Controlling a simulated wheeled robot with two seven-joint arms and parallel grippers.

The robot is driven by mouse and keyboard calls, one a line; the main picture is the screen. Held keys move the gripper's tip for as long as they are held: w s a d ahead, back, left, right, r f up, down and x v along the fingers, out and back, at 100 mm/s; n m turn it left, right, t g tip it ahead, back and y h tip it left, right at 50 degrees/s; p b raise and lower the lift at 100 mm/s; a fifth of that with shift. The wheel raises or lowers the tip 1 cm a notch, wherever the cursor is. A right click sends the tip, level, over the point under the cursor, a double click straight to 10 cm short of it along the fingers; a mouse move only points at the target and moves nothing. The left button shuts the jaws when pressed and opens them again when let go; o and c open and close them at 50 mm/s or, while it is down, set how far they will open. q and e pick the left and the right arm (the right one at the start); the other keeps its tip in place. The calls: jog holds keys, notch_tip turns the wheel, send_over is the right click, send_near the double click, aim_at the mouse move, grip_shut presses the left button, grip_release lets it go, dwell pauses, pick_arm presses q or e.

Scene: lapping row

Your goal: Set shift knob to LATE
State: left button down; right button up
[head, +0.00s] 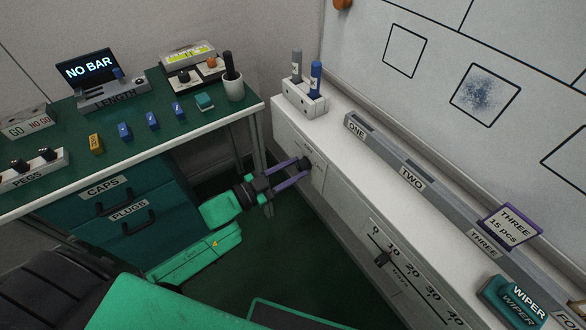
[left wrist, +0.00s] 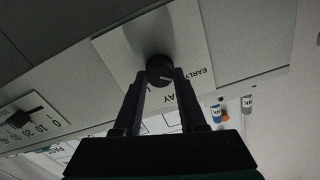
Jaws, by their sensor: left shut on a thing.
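The shift knob (left wrist: 160,68) is a round black knob with a pale mark on a light plate (left wrist: 130,45) in the left wrist view. EARLY and DAY can be read on the plate; I cannot see LATE. The mark points roughly towards the right of that view, but I cannot tell its exact setting. My left gripper (left wrist: 160,74) has a finger on each side of the knob and is shut on it. In the head view the left gripper (head: 303,166) reaches the front of the white cabinet, where its fingers mostly hide the knob. My right gripper is not in view.
A slider scale (head: 384,256) is on the same cabinet front, to the right. A pen holder (head: 304,103) and labelled rail (head: 412,178) are on top. The green workbench (head: 110,160) with drawers stands left. Open floor lies between bench and cabinet.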

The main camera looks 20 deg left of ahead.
pick_arm(q)
jog(key=m, duration=0.7)
jog(key=shift+f+m, duration=0.1)
jog(key=shift+m, duration=0.3)
jog(key=m+b, duration=0.1)
jog(key=m, duration=0.2)
jog(key=shift+f+m, duration=0.1)
jog(key=shift+m, duration=0.2)
jog(key=m+b, duration=0.2)
jog(key=m, duration=0.1)
jog(key=shift+m, duration=0.3)
jog(key=m+b, duration=0.4)
jog(key=m, duration=0.2)
jog(key=shift+f+m, duration=0.1)
jog(key=shift+m, duration=0.2)
jog(key=shift+m+b, duration=0.55)
jog(key=shift+m, duration=0.25)
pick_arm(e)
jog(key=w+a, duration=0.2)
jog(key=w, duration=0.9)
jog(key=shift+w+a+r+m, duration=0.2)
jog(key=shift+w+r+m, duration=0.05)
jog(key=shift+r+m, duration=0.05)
pick_arm(q)
jog(key=shift+c, duration=2.3)
grip_release()
jog(key=shift+r, duration=0.2)
